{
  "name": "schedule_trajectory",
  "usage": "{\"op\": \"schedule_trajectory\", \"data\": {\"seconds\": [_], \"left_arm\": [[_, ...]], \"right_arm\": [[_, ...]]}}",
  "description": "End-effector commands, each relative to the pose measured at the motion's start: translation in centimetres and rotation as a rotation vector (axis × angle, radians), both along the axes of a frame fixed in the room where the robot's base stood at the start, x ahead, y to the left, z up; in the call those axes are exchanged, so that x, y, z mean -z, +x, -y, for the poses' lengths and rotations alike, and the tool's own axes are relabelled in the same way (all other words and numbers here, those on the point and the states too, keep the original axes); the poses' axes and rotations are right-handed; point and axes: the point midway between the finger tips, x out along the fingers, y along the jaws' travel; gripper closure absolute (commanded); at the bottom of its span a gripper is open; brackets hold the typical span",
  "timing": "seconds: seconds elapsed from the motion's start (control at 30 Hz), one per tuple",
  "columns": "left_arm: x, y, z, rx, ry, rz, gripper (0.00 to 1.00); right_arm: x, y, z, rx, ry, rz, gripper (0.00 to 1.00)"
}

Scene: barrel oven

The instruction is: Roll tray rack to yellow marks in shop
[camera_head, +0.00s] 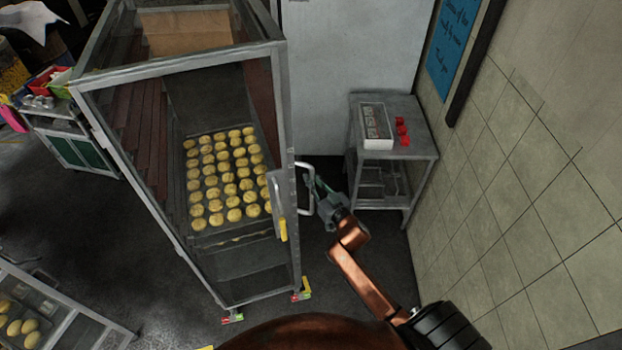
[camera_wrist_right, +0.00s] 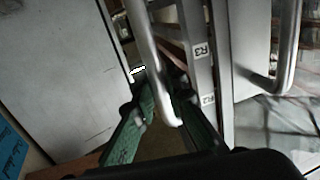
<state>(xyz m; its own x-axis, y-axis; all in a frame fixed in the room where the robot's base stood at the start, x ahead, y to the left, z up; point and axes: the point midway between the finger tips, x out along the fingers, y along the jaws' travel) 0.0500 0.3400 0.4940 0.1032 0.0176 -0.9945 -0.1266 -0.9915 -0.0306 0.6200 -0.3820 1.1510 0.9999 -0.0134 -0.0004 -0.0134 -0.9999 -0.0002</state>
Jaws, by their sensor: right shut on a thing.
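The tall metal tray rack (camera_head: 289,130) stands upright left of centre in the head view, with a glass front and a tray of round yellow buns (camera_head: 222,185) inside. A curved metal handle (camera_head: 298,168) sticks out from its right side. My right gripper (camera_head: 311,183) is shut on this handle. In the right wrist view, the green fingers (camera_wrist_right: 162,100) sit on either side of the handle bar (camera_wrist_right: 150,55). A small yellow patch (camera_head: 207,347) shows at the bottom edge; I cannot tell whether it is a floor mark. My left gripper is not in view.
A small metal table (camera_head: 405,154) with a white box (camera_head: 376,126) and red items (camera_head: 402,131) stands right of the rack, near the tiled wall (camera_head: 530,190). A counter (camera_head: 75,150) is at left. Another bun case (camera_head: 65,325) is at lower left. Dark floor lies between them.

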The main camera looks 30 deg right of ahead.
Motion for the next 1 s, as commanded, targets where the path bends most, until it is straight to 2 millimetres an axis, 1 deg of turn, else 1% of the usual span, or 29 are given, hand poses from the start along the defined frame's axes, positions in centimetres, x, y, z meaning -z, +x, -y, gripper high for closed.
{"op": "schedule_trajectory", "data": {"seconds": [0.57, 0.8, 0.9, 1.0], "left_arm": [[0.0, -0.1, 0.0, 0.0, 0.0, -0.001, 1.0], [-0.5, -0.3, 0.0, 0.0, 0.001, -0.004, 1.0], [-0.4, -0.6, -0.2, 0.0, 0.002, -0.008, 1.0], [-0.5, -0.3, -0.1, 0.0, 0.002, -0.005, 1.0]], "right_arm": [[0.0, 0.0, 0.0, 0.0, 0.0, 0.0, 1.0], [-0.2, 1.4, 1.7, 0.003, -0.001, 0.002, 1.0], [-0.2, 1.3, 1.7, 0.002, -0.002, 0.003, 1.0], [-0.1, 1.3, 1.6, 0.001, -0.001, 0.002, 1.0]]}}
